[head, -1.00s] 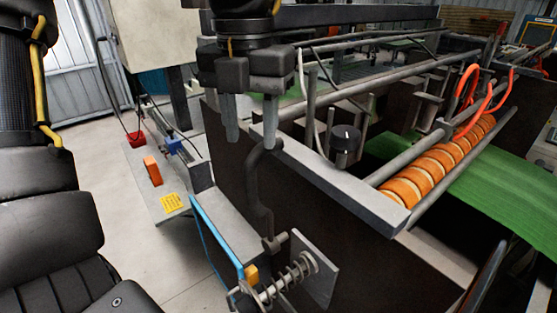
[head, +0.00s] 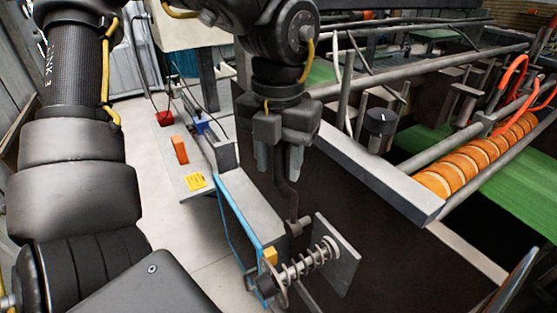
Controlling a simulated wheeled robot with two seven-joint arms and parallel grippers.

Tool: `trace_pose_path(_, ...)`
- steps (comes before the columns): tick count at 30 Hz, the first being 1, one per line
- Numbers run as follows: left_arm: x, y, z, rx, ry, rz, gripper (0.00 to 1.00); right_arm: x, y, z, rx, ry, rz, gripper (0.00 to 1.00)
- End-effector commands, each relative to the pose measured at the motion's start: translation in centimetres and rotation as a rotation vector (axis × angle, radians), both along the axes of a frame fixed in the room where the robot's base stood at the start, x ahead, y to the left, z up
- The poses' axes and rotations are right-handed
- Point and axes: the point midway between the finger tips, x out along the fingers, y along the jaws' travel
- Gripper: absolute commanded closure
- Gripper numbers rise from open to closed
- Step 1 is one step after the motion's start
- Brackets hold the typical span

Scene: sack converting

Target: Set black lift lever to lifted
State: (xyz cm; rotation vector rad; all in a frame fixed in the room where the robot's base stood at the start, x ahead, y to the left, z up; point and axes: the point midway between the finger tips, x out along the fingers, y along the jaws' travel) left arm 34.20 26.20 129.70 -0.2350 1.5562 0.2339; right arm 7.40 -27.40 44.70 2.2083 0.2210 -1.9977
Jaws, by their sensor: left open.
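The black lift lever (head: 287,196) is a dark cranked bar on the dark side wall of the machine. It rises roughly upright from a pivot beside a spring-loaded shaft (head: 300,267). My left gripper (head: 279,160) points down at the lever's upper end, its two grey fingers apart. The fingers overlap the lever's top in the head view and hide part of it. I cannot tell whether they touch it or have it between them. My right gripper is not in view.
A grey rail (head: 385,178) tops the machine wall just right of the gripper, with a black knob (head: 380,124) behind it. Orange rollers (head: 465,165) and green sheet (head: 500,195) lie further right. A blue-edged panel (head: 238,222) stands left of the spring.

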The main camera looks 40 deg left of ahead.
Motion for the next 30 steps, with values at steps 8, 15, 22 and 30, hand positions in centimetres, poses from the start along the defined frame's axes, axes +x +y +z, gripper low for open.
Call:
trace_pose_path(8,-0.01,-0.01,-0.4,-0.001,0.0,-0.001,0.59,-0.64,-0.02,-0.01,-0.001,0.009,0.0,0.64)
trace_pose_path(15,-0.01,-0.01,-0.38,-0.001,0.0,-0.001,0.82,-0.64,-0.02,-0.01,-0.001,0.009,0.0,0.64)
trace_pose_path(22,-0.01,0.0,-0.36,-0.001,0.0,0.0,1.0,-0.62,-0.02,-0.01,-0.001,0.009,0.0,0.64)
trace_pose_path(30,0.14,-0.59,-0.42,0.015,-0.004,-0.011,1.0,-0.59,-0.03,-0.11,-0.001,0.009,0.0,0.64)
